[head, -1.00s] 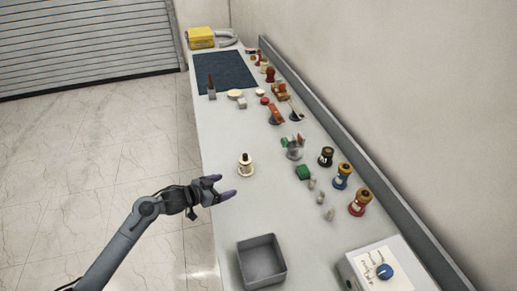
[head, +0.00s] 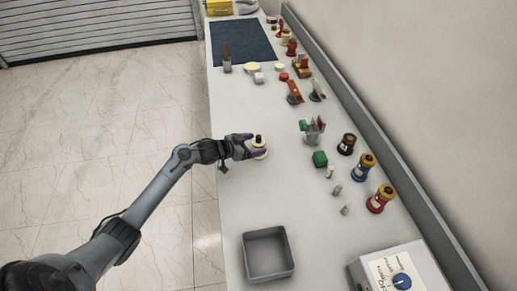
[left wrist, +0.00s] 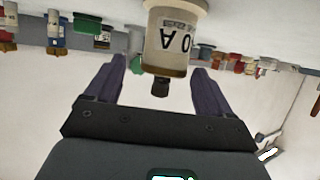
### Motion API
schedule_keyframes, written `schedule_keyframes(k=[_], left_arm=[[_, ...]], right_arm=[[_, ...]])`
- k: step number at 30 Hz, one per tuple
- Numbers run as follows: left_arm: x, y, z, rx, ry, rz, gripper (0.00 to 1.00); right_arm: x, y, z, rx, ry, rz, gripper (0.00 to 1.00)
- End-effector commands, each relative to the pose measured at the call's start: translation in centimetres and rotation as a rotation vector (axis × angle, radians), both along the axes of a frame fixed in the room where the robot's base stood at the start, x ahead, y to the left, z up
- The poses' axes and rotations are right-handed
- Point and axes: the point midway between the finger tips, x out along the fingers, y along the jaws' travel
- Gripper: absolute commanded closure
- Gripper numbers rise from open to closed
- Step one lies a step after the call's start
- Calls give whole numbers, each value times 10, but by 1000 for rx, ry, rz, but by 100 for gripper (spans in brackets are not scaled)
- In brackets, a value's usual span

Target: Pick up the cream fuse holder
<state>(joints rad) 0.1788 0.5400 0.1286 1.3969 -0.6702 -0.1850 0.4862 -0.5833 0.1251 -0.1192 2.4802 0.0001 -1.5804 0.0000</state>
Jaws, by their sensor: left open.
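The cream fuse holder (head: 260,152) stands on the grey workbench, with a dark tip on top. In the left wrist view the fuse holder (left wrist: 168,45) appears upside down, with a printed label and its dark tip between the fingers. My left gripper (head: 249,147) is at the fuse holder, its fingers open on either side of it. In the left wrist view the gripper (left wrist: 158,85) shows a gap between each finger and the holder. The fingers partly hide the holder in the head view. My right gripper is not in view.
A grey open bin (head: 268,280) sits nearer on the bench. A control box (head: 390,275) is at the front right. A dark mat (head: 242,43) lies far back.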

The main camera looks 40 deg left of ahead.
Motion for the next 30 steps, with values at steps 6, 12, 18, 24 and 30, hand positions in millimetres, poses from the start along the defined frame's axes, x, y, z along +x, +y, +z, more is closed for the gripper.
schedule_keyframes(k=[6, 12, 18, 24, 30], left_arm=[[25, -3, -9, -4, -1, 0, 17], [41, -8, -16, 0, -1, 0, 17], [43, -9, -18, 1, 1, 0, 17], [43, -9, -18, 1, 0, 0, 33], [43, -9, -18, 1, 1, 0, 63]], right_arm=[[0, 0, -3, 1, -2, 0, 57], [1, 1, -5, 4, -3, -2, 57], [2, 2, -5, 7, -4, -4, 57], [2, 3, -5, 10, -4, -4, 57], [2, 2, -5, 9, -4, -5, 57]])
